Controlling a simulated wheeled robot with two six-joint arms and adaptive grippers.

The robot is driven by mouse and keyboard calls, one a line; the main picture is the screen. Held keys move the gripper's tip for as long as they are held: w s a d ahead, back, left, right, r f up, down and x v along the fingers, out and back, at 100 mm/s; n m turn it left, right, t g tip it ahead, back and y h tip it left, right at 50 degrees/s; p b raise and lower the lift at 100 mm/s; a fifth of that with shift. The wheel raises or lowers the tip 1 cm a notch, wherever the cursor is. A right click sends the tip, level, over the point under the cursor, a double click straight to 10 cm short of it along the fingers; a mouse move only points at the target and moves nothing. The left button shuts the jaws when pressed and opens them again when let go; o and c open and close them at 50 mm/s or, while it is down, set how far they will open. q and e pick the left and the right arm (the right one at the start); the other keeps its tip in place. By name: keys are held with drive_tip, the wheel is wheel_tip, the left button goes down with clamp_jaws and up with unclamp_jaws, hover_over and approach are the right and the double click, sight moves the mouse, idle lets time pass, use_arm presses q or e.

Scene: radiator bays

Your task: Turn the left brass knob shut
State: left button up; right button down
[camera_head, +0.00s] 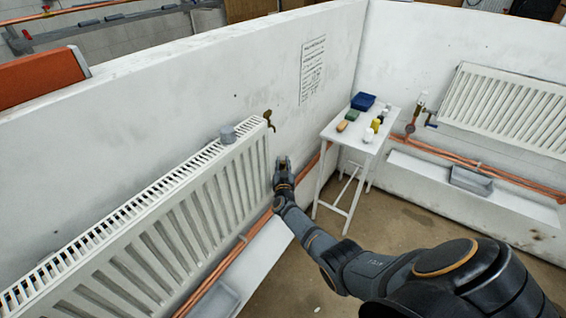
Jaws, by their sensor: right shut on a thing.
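The left radiator (190,215) is white and hangs on the left wall. A brass fitting (268,116) with a small lever shows at its upper right end. My right gripper (283,162) is below that fitting, just right of the radiator's end. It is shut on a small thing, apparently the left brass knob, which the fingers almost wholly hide. How far the knob is turned cannot be seen. My left gripper is not in view.
A grey cup-like object (227,133) sits on the radiator. A white table (350,131) with a blue tray (363,101) and several small items stands beyond my gripper. Another radiator (510,108) hangs at right. Copper pipes (490,170) run low along the walls.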

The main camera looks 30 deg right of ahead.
drive_tip(key=shift+f, duration=0.1)
drive_tip(key=c, duration=1.2)
unclamp_jaws()
drive_tip(key=v, duration=1.2)
